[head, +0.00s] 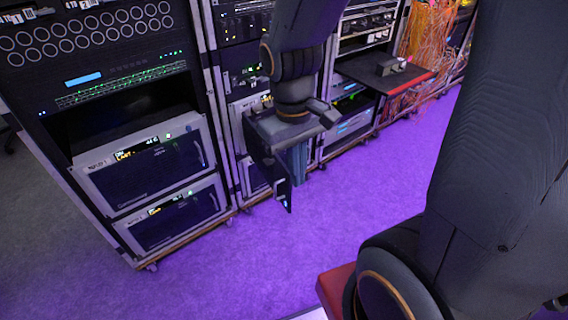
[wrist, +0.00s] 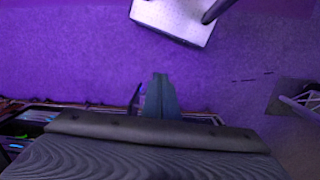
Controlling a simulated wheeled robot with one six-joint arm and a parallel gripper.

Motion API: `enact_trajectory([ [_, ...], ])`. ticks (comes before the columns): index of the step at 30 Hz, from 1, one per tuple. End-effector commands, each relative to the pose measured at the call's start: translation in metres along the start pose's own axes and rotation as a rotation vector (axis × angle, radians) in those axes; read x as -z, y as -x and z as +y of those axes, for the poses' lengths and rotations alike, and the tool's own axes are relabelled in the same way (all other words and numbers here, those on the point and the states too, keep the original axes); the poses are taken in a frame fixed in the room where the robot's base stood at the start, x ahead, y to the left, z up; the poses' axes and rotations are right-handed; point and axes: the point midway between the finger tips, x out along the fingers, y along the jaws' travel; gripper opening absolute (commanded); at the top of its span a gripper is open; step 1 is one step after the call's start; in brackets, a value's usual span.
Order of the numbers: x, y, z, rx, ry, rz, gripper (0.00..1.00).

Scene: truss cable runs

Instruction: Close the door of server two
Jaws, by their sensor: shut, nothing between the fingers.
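My gripper (head: 298,178) hangs in front of the second rack in the head view. Its bluish fingers are together with nothing between them, and they also show in the wrist view (wrist: 160,95). A dark, narrow panel (head: 270,178) sticks out from that rack just left of the fingers. It looks like an open server door, with a small blue-lit spot near its lower end. I cannot tell whether the fingers touch it. In the wrist view a thin dark shape (wrist: 134,98) stands beside the fingers. My arm hides much of this rack, and no label names server two.
The left rack holds two servers with shut dark fronts, an upper one (head: 148,165) and a lower one (head: 180,213). A dark shelf (head: 385,75) with a red edge juts out at the right, near orange cables (head: 428,35). The purple-lit floor (head: 330,215) ahead is clear.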

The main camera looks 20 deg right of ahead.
Motion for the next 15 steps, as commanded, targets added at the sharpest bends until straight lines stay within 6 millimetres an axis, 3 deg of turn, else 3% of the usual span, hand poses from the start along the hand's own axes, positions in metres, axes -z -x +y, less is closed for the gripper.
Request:
enact_trajectory([
  [1,0.013,-0.013,-0.006,-0.031,0.119,-0.039,0.0],
  [9,0.099,-0.058,-0.029,-0.312,0.898,-0.312,0.0],
  [15,0.157,-0.073,-0.057,-0.514,1.277,-0.473,0.0],
])
